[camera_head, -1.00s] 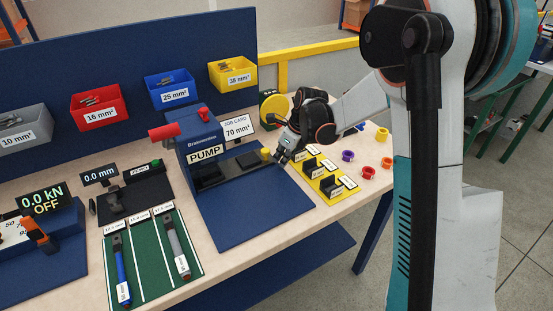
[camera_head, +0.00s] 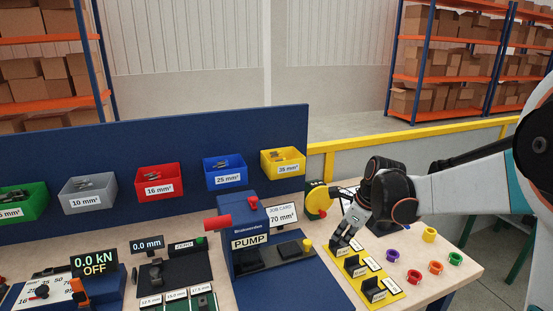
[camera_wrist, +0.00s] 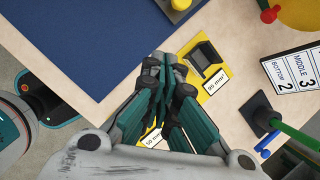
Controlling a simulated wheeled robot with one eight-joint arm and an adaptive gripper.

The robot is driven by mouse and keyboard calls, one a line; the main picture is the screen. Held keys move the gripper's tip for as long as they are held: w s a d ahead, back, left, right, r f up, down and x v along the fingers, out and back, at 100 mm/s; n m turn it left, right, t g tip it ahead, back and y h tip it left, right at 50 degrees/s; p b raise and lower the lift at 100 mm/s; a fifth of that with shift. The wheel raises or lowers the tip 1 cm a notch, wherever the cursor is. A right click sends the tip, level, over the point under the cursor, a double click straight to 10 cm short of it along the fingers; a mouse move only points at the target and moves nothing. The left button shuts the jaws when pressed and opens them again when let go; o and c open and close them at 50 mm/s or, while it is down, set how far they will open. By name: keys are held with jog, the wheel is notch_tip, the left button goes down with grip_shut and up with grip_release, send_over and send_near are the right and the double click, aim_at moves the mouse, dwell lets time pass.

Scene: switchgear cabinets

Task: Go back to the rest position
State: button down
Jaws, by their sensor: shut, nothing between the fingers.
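My gripper (camera_head: 338,243) is shut and empty, pointing down at the right part of the bench, by the far end of the yellow board (camera_head: 386,296). The board carries black holders with white labels. In the wrist view my gripper (camera_wrist: 168,62) has its fingers together over the yellow board (camera_wrist: 217,77), and its fingers hide part of it. One black holder (camera_wrist: 206,58) shows just right of the fingertips. I cannot tell how high above the board the fingertips are.
A blue pump unit (camera_head: 248,243) stands left of my gripper. The job card (camera_head: 284,216) and a yellow round device (camera_head: 318,199) stand behind. Several coloured rings, one purple (camera_head: 392,255), lie to the right. A blue back panel (camera_head: 124,159) carries bins. Shelving stands behind.

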jog(key=s+a+r+n+t+h, duration=0.1)
jog(key=s+r+n, duration=0.3)
jog(key=s+n, duration=0.25)
jog(key=s+a+r+n+t+h, duration=0.1)
jog(key=s+a+r+n, duration=0.1)
jog(key=s+r+n, duration=0.35)
jog(key=s+f+n+t, duration=0.2)
jog(key=s+n, duration=1.1)
jog(key=s, duration=0.2)
jog(key=shift+f+h, duration=0.2)
jog(key=shift+h, duration=0.1)
